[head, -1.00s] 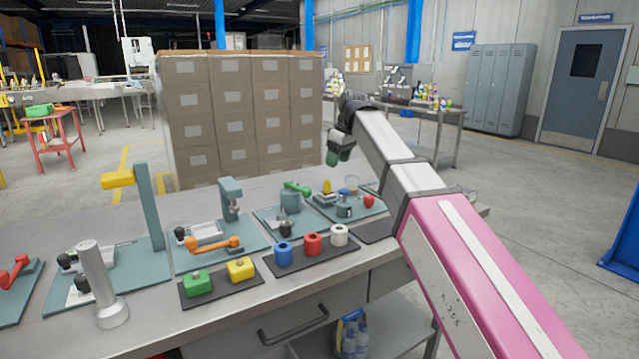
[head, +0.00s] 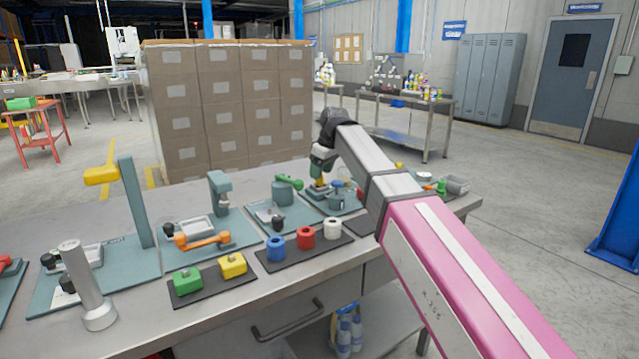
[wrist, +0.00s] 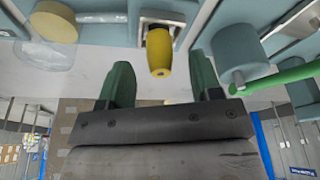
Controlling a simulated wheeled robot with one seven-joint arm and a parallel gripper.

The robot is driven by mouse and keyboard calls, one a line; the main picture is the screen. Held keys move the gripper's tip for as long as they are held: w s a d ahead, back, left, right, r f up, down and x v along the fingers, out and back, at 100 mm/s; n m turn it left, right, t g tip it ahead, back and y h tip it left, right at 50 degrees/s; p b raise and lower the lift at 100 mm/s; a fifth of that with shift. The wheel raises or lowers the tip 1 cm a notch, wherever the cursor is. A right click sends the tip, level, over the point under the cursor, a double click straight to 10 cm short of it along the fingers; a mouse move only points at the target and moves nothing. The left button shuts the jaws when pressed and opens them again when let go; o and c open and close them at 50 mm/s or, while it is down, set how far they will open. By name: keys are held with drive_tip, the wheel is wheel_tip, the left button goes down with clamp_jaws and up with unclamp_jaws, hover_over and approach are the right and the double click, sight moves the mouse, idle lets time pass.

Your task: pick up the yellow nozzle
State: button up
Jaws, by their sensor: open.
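The yellow nozzle (wrist: 159,52) stands out between my finger tips in the wrist view, just beyond them. It is a small tapered yellow piece in a pale holder. In the head view the yellow nozzle (head: 318,186) shows as a small patch right below my gripper (head: 319,166), partly hidden. In the wrist view my gripper (wrist: 162,82) has its two green fingers spread apart, with nothing held between them. I see no contact between the fingers and the nozzle.
A grey-teal cylinder (wrist: 236,48) and a green handle (wrist: 282,76) sit close on the right in the wrist view. Cartons (head: 232,110) are stacked behind the bench.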

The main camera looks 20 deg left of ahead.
drive_tip(key=x, duration=0.2)
drive_tip(key=shift+a+f, duration=0.1)
drive_tip(key=shift+f, duration=0.25)
drive_tip(key=c, duration=1)
drive_tip(key=shift+r, duration=0.2)
